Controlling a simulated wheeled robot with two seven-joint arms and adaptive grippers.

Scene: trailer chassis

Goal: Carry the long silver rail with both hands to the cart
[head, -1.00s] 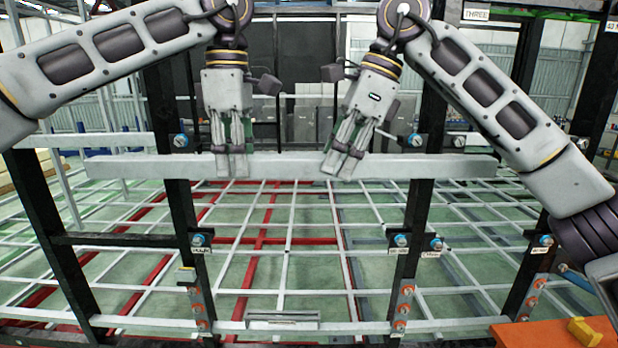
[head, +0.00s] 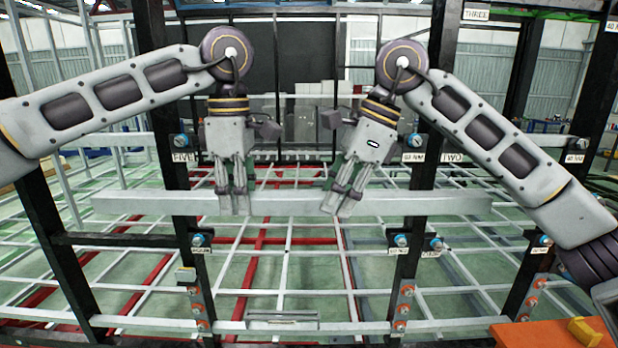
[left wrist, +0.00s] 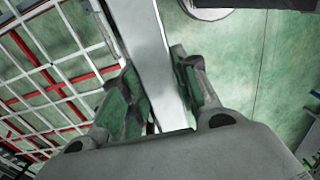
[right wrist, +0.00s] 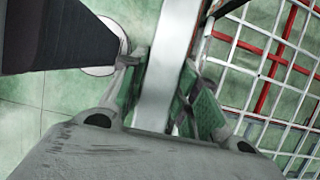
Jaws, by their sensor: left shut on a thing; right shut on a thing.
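The long silver rail (head: 290,204) is held level across the middle of the head view, in front of the dark upright posts. My left gripper (head: 235,205) is shut on it left of its middle. My right gripper (head: 343,207) is tilted and shut on it right of its middle. In the left wrist view the rail (left wrist: 158,60) runs between the green finger pads of the left gripper (left wrist: 160,90). In the right wrist view the rail (right wrist: 167,70) passes between the pads of the right gripper (right wrist: 165,95). No cart can be made out for certain.
Dark posts (head: 188,240) and (head: 412,240) carry blue-capped fittings and labels close to the rail. A white grid frame with red bars (head: 260,240) spreads behind and below. An orange surface with a yellow block (head: 584,332) is at the lower right.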

